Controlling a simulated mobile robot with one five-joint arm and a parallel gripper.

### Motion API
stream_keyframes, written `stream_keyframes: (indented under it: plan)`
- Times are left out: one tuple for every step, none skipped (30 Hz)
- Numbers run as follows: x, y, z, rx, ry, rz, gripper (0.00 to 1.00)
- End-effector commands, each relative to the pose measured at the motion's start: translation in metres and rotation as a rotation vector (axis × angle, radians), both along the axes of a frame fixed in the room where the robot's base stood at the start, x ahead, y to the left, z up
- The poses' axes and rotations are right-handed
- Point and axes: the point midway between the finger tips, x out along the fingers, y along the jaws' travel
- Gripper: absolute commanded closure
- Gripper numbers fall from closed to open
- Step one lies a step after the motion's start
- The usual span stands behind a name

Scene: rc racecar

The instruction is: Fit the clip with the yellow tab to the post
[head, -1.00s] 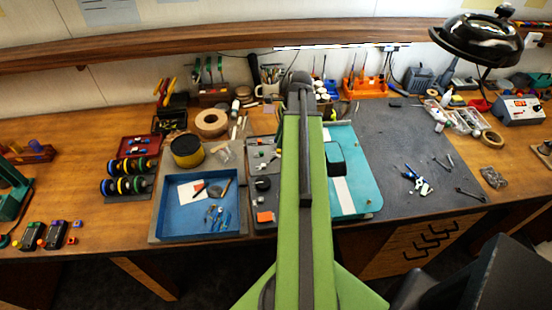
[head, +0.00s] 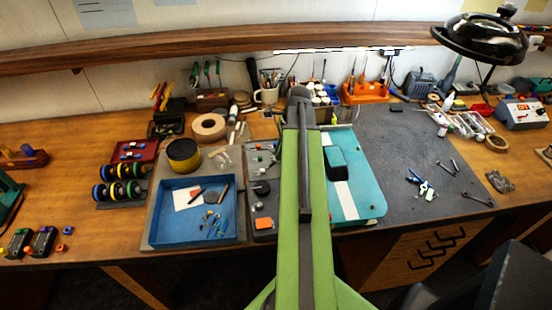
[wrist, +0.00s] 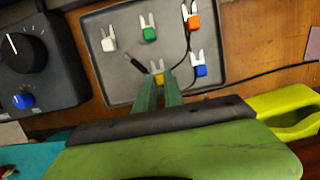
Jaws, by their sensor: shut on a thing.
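In the wrist view my gripper (wrist: 160,82) is shut on the clip with the yellow tab (wrist: 157,78). The clip is at the near edge of a grey tray (wrist: 190,76); I cannot tell whether it touches the tray. Clips with a white tab (wrist: 109,44), a green tab (wrist: 150,34), an orange tab (wrist: 194,21) and a blue tab (wrist: 200,70) lie in the tray. In the head view my green arm hides the gripper and the held clip. I cannot make out the post.
A black box with a dial (wrist: 22,50) stands left of the tray, and a dark cable crosses the tray. A blue tray (head: 160,239) and a teal panel with a white stripe (head: 368,200) flank my arm. The grey mat (head: 400,150) is mostly clear.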

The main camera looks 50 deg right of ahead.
Motion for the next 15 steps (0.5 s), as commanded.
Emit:
stream_keyframes:
  plan:
    - [0.0,0.0001,0.0001,0.0,0.0,0.0,1.0]
    - [0.0001,0.0001,0.0003,0.0,0.0,0.0,1.0]
    - [0.0001,0.0001,0.0008,0.0,0.0,0.0,1.0]
    - [0.0001,0.0001,0.0013,0.0,0.0,0.0,1.0]
    - [0.0,0.0,0.0019,0.0,0.0,0.0,1.0]
    - [0.0001,0.0001,0.0029,0.0,0.0,0.0,1.0]
    - [0.0,0.0,0.0036,0.0,0.0,0.0,1.0]
    - [0.0,0.0,0.0044,0.0,0.0,0.0,1.0]
    - [0.0,0.0,0.0055,0.0,0.0,0.0,1.0]
    - [0.0,0.0,0.0062,0.0,0.0,0.0,1.0]
    - [0.0,0.0,0.0069,0.0,0.0,0.0,1.0]
    - [0.0,0.0,0.0078,0.0,0.0,0.0,1.0]
    - [0.0,0.0,0.0086,0.0,0.0,0.0,1.0]
    - [0.0,-0.0001,0.0092,0.0,0.0,0.0,1.0]
    - [0.0,-0.0001,0.01,0.0,0.0,0.0,1.0]
